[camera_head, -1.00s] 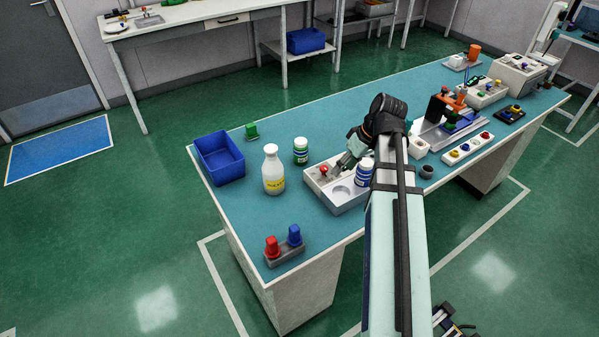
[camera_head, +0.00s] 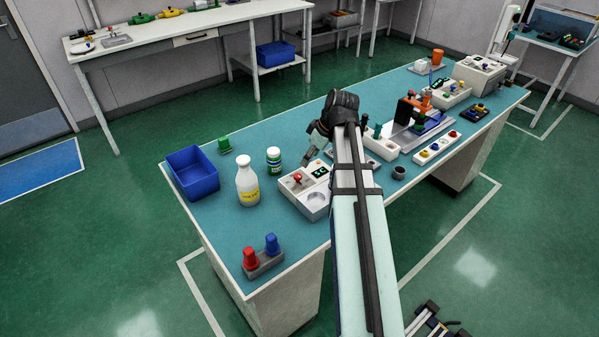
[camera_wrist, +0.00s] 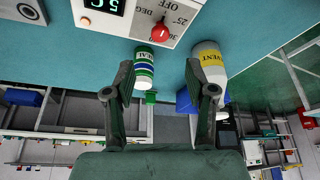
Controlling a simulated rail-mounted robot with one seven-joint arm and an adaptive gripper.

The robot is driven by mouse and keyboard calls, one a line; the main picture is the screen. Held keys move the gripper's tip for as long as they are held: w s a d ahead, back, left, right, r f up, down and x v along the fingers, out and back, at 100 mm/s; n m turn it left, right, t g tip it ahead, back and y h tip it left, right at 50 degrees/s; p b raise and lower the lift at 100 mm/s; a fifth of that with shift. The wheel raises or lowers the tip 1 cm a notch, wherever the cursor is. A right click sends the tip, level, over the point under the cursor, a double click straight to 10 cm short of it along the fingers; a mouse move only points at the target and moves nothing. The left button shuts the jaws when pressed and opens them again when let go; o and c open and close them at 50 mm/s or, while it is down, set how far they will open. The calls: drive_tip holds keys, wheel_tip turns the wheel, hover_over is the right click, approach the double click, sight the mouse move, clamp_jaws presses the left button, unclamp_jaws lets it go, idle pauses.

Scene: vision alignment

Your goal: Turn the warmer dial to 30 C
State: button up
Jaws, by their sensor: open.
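The white warmer (camera_head: 289,190) sits on the teal bench, with a red dial (camera_head: 297,178), a dark display and a round well on top. In the wrist view, the warmer (camera_wrist: 105,18) shows upside down at the top edge. Its red dial (camera_wrist: 160,32) stands beside printed marks reading 30, 25, OFF and DEG. The display (camera_wrist: 104,6) is cut off; a 5 and a C show. My gripper (camera_wrist: 160,82) is open and empty, its fingers apart and clear of the dial. In the head view my gripper (camera_head: 309,156) is small, just behind the dial.
A white bottle (camera_head: 247,183) and a green-labelled bottle (camera_head: 273,161) stand left of the warmer. A blue bin (camera_head: 192,173), a red-and-blue pair on a grey base (camera_head: 262,257), and a button strip (camera_head: 437,148) are also on the bench.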

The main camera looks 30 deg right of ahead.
sight(298, 175)
drive_tip(key=p+x, duration=0.1)
drive_tip(key=x, duration=0.9)
drive_tip(key=shift+f+p, duration=0.1)
drive_tip(key=shift+p, duration=0.2)
clamp_jaws()
